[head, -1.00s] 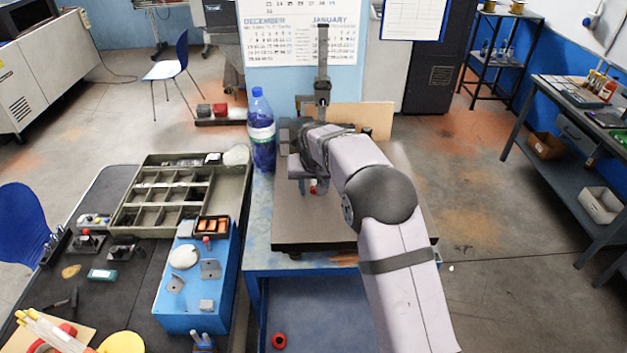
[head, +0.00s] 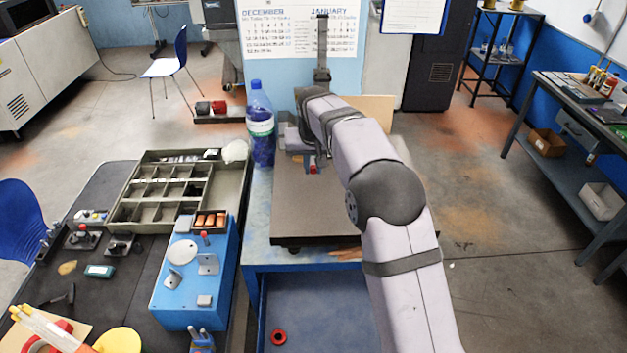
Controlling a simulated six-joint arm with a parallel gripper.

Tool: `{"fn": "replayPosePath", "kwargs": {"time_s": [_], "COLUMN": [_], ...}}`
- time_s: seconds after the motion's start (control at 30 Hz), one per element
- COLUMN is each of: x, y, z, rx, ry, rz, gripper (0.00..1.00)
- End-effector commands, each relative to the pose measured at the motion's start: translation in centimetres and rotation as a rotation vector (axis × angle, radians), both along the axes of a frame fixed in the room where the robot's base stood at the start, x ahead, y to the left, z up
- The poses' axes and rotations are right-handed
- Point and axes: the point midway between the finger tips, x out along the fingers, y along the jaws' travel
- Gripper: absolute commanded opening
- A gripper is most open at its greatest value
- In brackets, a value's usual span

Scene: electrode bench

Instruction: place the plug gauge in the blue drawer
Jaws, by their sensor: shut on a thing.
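My gripper (head: 310,161) is over the back part of the dark surface plate, partly hidden behind my own arm. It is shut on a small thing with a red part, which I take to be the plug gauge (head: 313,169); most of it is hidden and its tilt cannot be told. The blue drawer (head: 325,318) is pulled open under the front of the blue bench, below and nearer than my gripper. A red ring (head: 279,337) lies in its left part.
The surface plate (head: 305,215) has clear room in front. A tall stand (head: 322,50) rises behind it. A blue bottle (head: 261,125) stands to the left. Further left are a sectioned tray (head: 122,213) and a blue box (head: 188,305) with small parts on top.

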Motion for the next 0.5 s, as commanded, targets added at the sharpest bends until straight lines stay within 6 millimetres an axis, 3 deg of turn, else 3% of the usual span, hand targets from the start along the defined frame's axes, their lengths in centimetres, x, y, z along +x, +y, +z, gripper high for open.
{"fn": "replayPosePath", "kwargs": {"time_s": [0.2, 0.5], "x": [0.1, 0.0], "y": [0.0, 0.0], "z": [3.3, 4.9], "rx": [0.0, 0.0], "ry": [-0.004, -0.001], "rz": [0.001, 0.001], "gripper": [0.0, 0.0]}}
